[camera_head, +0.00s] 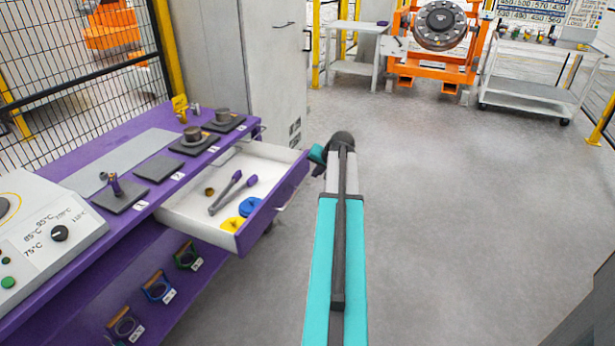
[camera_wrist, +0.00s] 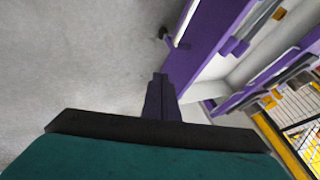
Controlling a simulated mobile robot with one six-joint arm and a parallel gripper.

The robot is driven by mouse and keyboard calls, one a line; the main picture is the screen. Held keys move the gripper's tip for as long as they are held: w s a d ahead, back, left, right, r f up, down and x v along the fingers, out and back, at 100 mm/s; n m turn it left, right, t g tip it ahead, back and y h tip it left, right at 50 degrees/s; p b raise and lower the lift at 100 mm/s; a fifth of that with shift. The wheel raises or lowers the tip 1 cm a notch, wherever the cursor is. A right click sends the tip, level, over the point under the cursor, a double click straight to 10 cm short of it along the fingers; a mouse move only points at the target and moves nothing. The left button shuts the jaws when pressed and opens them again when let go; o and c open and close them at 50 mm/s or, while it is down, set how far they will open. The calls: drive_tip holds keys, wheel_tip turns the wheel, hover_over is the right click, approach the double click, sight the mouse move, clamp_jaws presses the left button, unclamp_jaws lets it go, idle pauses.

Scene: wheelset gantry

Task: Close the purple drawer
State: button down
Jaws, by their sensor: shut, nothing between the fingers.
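The purple drawer (camera_head: 274,204) stands pulled out from the purple workbench, with a white inside and a purple front panel. It holds a dark tool with purple tips (camera_head: 228,193), a yellow disc (camera_head: 232,224), a blue disc (camera_head: 249,206) and a small brass ring (camera_head: 209,191). My gripper (camera_head: 318,169) is beside the outer face of the drawer front, near its far end, and partly hidden by my arm. In the wrist view its dark fingers (camera_wrist: 160,80) are together and empty, close to the purple drawer front (camera_wrist: 199,50). I cannot tell whether they touch it.
The purple workbench (camera_head: 110,178) carries dark pads with parts and a control box (camera_head: 42,225). A grey cabinet (camera_head: 265,70) stands behind it. An orange stand (camera_head: 434,65) and a white cart (camera_head: 530,90) are at the back. The floor to the right is clear.

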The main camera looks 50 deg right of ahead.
drive_tip(key=p, duration=0.1)
approach(296, 182)
wheel_tip(296, 182, down, 4)
drive_tip(key=s+d, duration=0.1)
drive_tip(key=d, duration=0.1)
drive_tip(key=shift+w+a+r+p, duration=0.1)
drive_tip(key=shift+w+a+p, duration=0.1)
drive_tip(key=shift+w, duration=0.65)
drive_tip(key=shift+w+a+p, duration=0.2)
drive_tip(key=shift+w, duration=0.6)
